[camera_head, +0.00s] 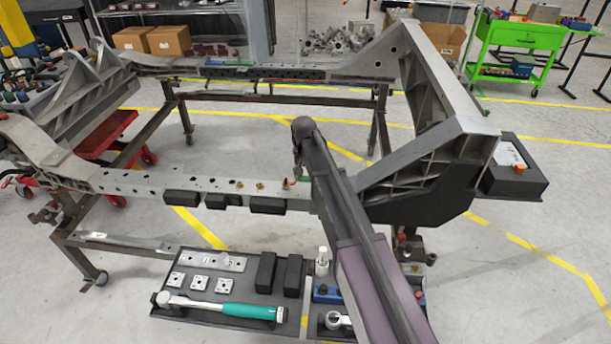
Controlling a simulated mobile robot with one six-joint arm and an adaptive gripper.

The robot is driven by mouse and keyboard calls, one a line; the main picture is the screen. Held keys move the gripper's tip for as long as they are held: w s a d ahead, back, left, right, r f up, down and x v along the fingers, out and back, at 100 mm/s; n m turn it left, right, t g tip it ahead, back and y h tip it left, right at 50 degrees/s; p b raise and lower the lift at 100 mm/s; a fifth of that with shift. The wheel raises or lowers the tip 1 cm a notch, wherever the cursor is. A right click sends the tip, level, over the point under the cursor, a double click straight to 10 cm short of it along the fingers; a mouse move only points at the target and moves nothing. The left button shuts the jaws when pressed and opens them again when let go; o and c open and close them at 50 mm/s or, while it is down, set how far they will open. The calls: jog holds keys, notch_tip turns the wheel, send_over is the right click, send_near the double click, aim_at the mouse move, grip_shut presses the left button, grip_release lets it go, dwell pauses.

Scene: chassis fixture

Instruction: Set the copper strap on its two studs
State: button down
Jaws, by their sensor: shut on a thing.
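My arm reaches up from the lower right to the near rail of the grey chassis frame (140,181). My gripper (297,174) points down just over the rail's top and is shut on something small. A small copper-orange piece (288,183) shows at the fingertips and looks like the copper strap, mostly hidden by the gripper and too small to make out fully. Whether it touches the rail I cannot tell. Two small brass-coloured fittings (261,186) (240,184) stand on the rail left of the gripper; I cannot tell whether they are the studs.
Black blocks (267,206) sit along the rail's near side. A dark tray (160,311) below holds metal plates, black blocks and a teal-handled torque wrench (225,309). The tall chassis upright (450,95) stands right of my arm. A green cart (525,37) is far behind.

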dwell(0.3)
jog(key=shift+c, duration=0.3)
grip_release()
notch_tip(320, 180, up, 9)
jog(key=p, duration=0.9)
dwell(0.4)
